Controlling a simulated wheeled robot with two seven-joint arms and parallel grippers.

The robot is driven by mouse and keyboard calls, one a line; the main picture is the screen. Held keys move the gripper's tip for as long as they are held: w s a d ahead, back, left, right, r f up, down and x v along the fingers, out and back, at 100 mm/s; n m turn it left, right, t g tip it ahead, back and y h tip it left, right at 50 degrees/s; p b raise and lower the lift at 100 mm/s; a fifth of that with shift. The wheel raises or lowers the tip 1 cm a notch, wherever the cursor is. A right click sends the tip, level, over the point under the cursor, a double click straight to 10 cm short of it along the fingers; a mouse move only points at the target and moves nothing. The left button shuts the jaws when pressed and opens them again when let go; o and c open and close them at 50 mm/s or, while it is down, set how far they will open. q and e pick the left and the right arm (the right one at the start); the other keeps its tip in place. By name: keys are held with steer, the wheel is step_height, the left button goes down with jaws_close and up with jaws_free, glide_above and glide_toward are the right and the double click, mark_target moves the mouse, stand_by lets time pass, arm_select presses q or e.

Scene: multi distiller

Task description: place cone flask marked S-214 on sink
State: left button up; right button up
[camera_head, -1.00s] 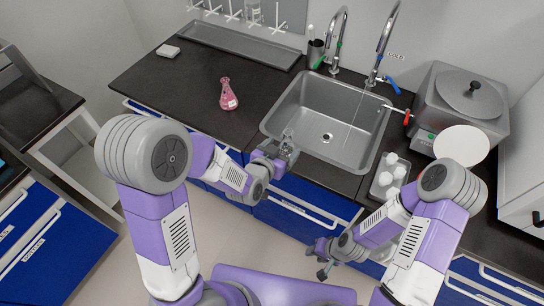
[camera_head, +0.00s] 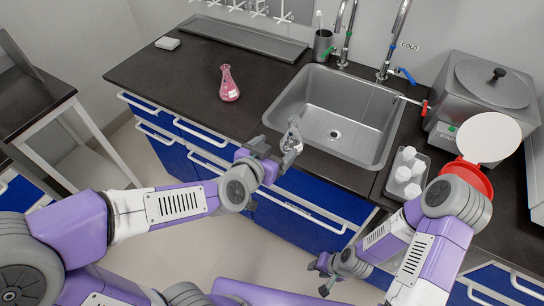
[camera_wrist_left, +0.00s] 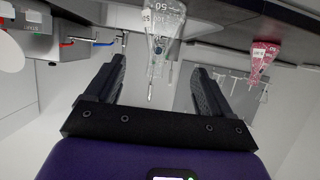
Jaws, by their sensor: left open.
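A clear cone flask (camera_head: 291,137) is at the sink's front-left rim, just beyond my left gripper (camera_head: 275,158). The left wrist view shows this flask (camera_wrist_left: 164,30) inverted, with volume marks and a partly cut label; I cannot read S-214. My left gripper (camera_wrist_left: 157,70) is open there, its fingers either side of the flask's neck, with no clear contact. The steel sink (camera_head: 300,92) is set into the black counter, its basin empty. A flask with pink liquid (camera_head: 228,84) stands on the counter left of the sink. My right gripper (camera_head: 320,277) is open and empty, low before the cabinets.
A tray of white-capped bottles (camera_head: 388,180) sits right of the sink. Beyond it are a grey bath (camera_head: 485,95) and a round white plate (camera_head: 488,138). Taps (camera_head: 388,60) rise behind the basin. Counter around the pink flask is clear.

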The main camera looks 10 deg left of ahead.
arm_select(q)
step_height(320, 180, down, 22)
steer(key=s+a+n+g+y, duration=0.1)
steer(key=s+a+n+g, duration=0.1)
steer(key=g, duration=0.4)
steer(key=s+f+n+g, duration=0.2)
steer(key=s+f, duration=0.4)
steer(key=f, duration=0.3)
steer(key=s+d+f+n+g+h, duration=0.1)
steer(key=s+f+n+g, duration=0.1)
steer(key=s+f+g, duration=0.2)
steer(key=s+f, duration=0.3)
steer(key=f, duration=0.2)
steer(key=shift+s+f, duration=0.25)
steer(key=shift+f, duration=0.05)
steer(key=shift+r, duration=0.1)
step_height(320, 180, up, 9)
steer(key=p, duration=0.8)
steer(key=shift+p, duration=0.3)
